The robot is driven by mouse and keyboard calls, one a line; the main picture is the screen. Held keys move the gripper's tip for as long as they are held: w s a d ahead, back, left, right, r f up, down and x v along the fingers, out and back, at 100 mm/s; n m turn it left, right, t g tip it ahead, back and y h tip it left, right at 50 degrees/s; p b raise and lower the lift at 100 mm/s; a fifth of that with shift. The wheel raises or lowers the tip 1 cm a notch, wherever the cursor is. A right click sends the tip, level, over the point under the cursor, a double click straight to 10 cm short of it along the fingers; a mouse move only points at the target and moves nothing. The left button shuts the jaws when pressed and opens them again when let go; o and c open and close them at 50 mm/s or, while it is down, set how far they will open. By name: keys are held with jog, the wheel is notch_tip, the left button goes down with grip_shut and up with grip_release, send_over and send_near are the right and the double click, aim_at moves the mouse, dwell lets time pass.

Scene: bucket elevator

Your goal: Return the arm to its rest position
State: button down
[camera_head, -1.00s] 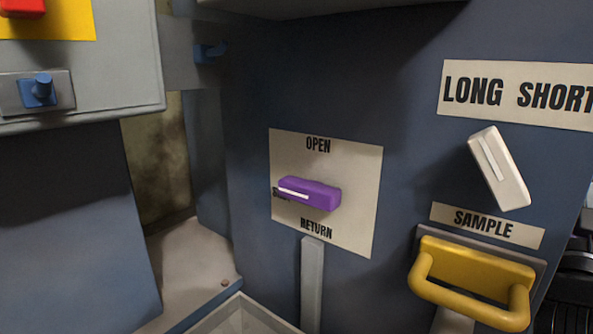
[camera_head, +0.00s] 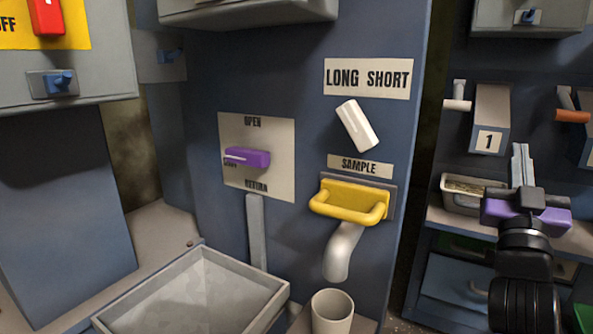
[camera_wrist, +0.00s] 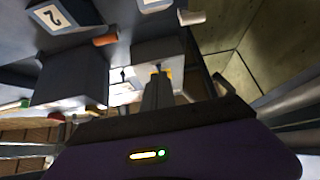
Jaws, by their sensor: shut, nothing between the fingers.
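My gripper (camera_head: 522,165) is at the right of the head view, raised on my dark arm with its purple wrist housing. Its fingers point up and are together, with nothing between them. It stands apart from everything, in front of the shelf unit on the right. In the wrist view my gripper (camera_wrist: 158,85) shows as closed grey fingers above the purple housing. The purple lever (camera_head: 247,157) lies roughly level on the OPEN/RETURN plate (camera_head: 283,180). The white LONG/SHORT handle (camera_head: 357,125) tilts with its top to the left. The yellow SAMPLE handle (camera_head: 350,203) is below it.
A grey tray (camera_head: 275,300) and a pale cup (camera_head: 332,308) stand below the panel, the cup under a spout (camera_head: 342,252). A bin (camera_head: 460,200) and a panel marked 1 (camera_head: 490,125) are behind my gripper. A grey box with a blue switch (camera_head: 60,83) is at left.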

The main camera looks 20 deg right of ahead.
jog(key=s+a+f+n+t+y+p, duration=0.15)
jog(key=s+a+f+n+y, duration=0.35)
jog(key=a+f, duration=0.5)
jog(key=s+a+f+n+t+y, duration=0.2)
jog(key=a+f+n+t+y, duration=0.1)
jog(key=a+f+y, duration=0.65)
jog(key=s+a+f+g+y+p, duration=0.1)
jog(key=s+a+f+g, duration=0.1)
jog(key=s+a+f, duration=0.45)
jog(key=s+a+f+g+y, duration=0.2)
jog(key=s+f, duration=0.1)
jog(key=s, duration=0.6)
jog(key=s+a+f+g+y+p, duration=0.1)
jog(key=s+a+f+g, duration=0.25)
jog(key=s, duration=0.35)
notch_tip(320, 180, up, 37)
jog(key=a+p, duration=0.1)
jog(key=p, duration=3.7)
jog(key=shift+s+n+t, duration=0.2)
jog(key=shift+n+t, duration=0.1)
jog(key=shift+r, duration=0.1)
